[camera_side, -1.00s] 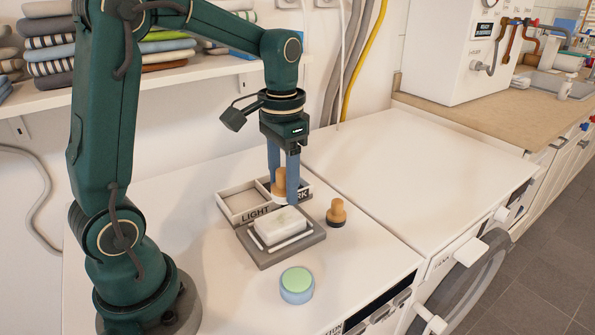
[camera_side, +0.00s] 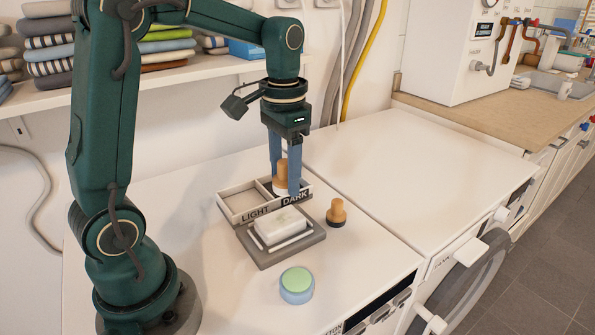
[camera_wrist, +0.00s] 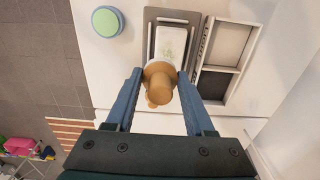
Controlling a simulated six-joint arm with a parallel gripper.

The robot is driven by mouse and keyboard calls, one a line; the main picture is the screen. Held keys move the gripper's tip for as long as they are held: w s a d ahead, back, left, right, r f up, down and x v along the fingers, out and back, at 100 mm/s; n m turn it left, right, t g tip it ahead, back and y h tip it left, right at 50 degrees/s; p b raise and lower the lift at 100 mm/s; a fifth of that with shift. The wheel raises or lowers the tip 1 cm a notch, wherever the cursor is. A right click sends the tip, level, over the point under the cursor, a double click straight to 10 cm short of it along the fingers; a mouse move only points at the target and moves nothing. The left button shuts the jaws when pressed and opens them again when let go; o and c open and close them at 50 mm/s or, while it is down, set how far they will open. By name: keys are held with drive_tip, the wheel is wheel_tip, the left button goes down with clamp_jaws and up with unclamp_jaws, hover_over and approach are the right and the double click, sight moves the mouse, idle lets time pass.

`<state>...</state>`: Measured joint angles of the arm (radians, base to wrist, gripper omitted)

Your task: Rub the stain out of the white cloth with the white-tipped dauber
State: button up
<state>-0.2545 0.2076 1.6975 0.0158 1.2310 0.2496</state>
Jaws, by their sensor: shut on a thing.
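My gripper (camera_side: 284,183) is shut on a wooden dauber (camera_side: 280,173) with a white tip, held upright. In the side view it appears in front of the DARK compartment, raised above the worktop. In the wrist view the dauber (camera_wrist: 160,84) sits between my fingers and covers the near end of the cloth. The white cloth (camera_side: 281,226) lies on a grey board (camera_side: 268,260). It shows a faint mark, also visible in the wrist view (camera_wrist: 171,43). A second dauber (camera_side: 337,211) with a dark tip stands to the right of the board.
A two-compartment tray (camera_side: 236,203) labelled LIGHT and DARK stands behind the board. A round green-topped, blue-sided pad (camera_side: 297,284) stands in front. The white worktop to the right is clear. A shelf of folded cloths (camera_side: 150,71) is behind my arm.

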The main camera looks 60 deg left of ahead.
hover_over(285, 224)
drive_tip(key=shift+f, duration=3.1)
drive_tip(key=shift+w+a+f, duration=0.1)
drive_tip(key=shift+a+f, duration=0.2)
drive_tip(key=shift+f, duration=0.2)
drive_tip(key=shift+a+f, duration=0.25)
drive_tip(key=shift+f, duration=0.25)
clamp_jaws()
drive_tip(key=shift+a, duration=1.5)
drive_tip(key=d, duration=0.4)
drive_tip(key=shift+d, duration=0.1)
drive_tip(key=shift+s, duration=0.25)
drive_tip(key=a, duration=0.3)
drive_tip(key=shift+w+a, duration=0.1)
drive_tip(key=shift+a, duration=0.05)
drive_tip(key=shift+d, duration=1.6)
drive_tip(key=shift+d+r, duration=0.1)
drive_tip(key=shift+r, duration=4.1)
